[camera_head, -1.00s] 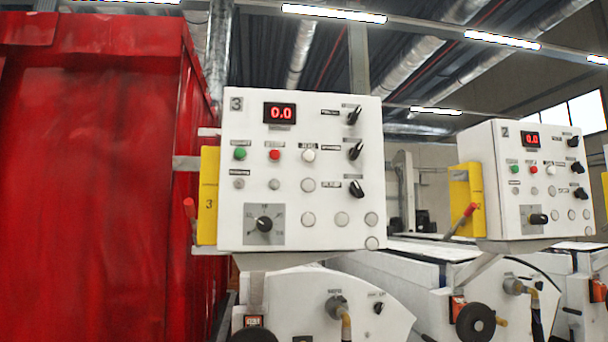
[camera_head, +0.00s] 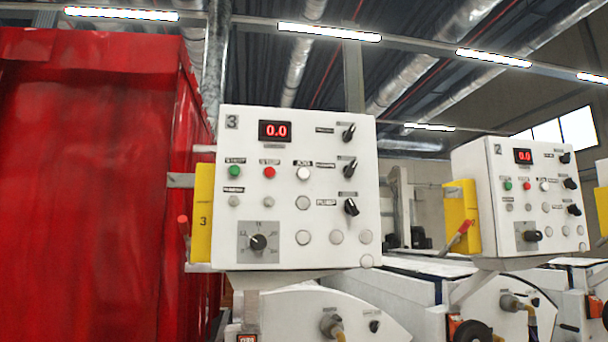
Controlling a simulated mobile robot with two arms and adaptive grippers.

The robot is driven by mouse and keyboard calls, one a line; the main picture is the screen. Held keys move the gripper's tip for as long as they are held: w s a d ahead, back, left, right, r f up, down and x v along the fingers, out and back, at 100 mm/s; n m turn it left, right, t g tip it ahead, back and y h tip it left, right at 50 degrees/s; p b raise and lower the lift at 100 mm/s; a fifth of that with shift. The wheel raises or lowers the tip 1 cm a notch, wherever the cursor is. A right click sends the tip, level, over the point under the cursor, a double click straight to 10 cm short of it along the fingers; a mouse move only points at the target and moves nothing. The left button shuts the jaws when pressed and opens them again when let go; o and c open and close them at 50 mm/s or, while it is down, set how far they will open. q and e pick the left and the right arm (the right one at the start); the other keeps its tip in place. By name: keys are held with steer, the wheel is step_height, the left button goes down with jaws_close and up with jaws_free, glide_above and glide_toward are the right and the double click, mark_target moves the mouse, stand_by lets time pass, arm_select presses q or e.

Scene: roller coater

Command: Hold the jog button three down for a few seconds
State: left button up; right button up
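The white control panel marked 3 (camera_head: 290,220) faces me in the middle of the head view. Its white jog button (camera_head: 303,174) sits in the upper row under a label reading JOG, right of the red stop button (camera_head: 269,172) and the green start button (camera_head: 234,171). The red display (camera_head: 275,131) above reads 0.0. Nothing touches the panel. Neither of my grippers is in view.
A second panel marked 2 (camera_head: 515,220) stands to the right, with its own display at 0.0. A large red metal wall (camera_head: 90,190) fills the left. Yellow plates (camera_head: 203,225) and red-tipped levers flank the panels. White machine bodies (camera_head: 310,315) lie below.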

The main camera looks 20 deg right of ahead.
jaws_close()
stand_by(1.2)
